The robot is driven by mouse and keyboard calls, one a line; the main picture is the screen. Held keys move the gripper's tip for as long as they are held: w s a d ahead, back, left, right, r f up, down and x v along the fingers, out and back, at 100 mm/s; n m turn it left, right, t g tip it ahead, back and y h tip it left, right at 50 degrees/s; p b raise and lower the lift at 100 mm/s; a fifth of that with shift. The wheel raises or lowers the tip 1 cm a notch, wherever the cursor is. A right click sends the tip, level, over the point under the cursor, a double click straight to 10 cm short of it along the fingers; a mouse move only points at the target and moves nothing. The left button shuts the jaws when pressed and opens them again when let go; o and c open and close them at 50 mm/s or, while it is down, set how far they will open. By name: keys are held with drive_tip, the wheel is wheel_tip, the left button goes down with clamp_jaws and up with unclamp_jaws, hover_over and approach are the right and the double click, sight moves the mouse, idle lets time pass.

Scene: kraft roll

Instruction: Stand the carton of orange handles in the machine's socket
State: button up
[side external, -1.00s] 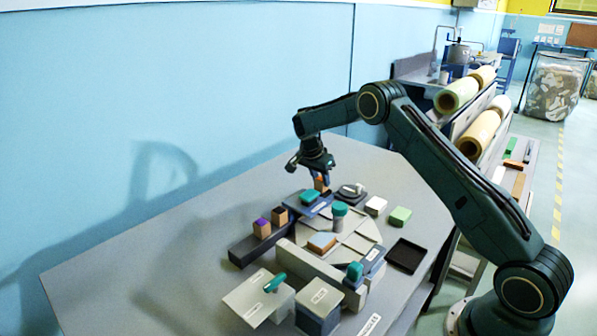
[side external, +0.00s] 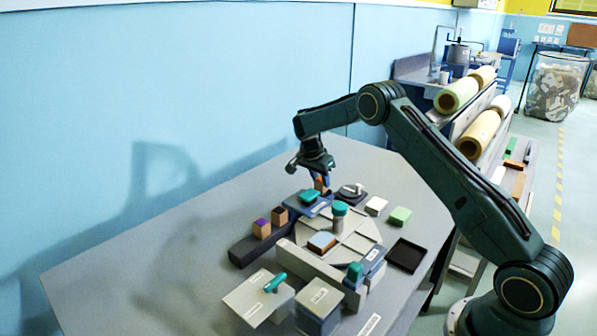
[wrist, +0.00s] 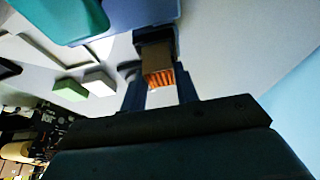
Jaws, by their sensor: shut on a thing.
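The carton of orange handles (wrist: 158,77) is a small brown box with orange ribbed ends showing in the wrist view. It also shows in the side view (side external: 320,185). My gripper (side external: 319,178) is shut on it, with a finger on either side in the wrist view (wrist: 161,95). The machine has a blue housing (wrist: 125,18) with a teal part on top. A dark socket-like piece (wrist: 154,36) sticks out of the blue housing. The carton's far end meets this piece in the picture; I cannot tell whether it is inside or only in front.
Two cartons (side external: 262,228) stand on a dark rail at the left. A white block (side external: 376,205), a green block (side external: 400,216) and a black tray (side external: 406,256) lie right of the machine. The table's left is clear.

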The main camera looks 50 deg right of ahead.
drive_tip(key=shift+f, duration=0.55)
idle(0.8)
drive_tip(key=o, duration=1)
drive_tip(key=v, duration=1.3)
drive_tip(key=shift+a+r, duration=0.15)
drive_tip(key=shift+r, duration=0.15)
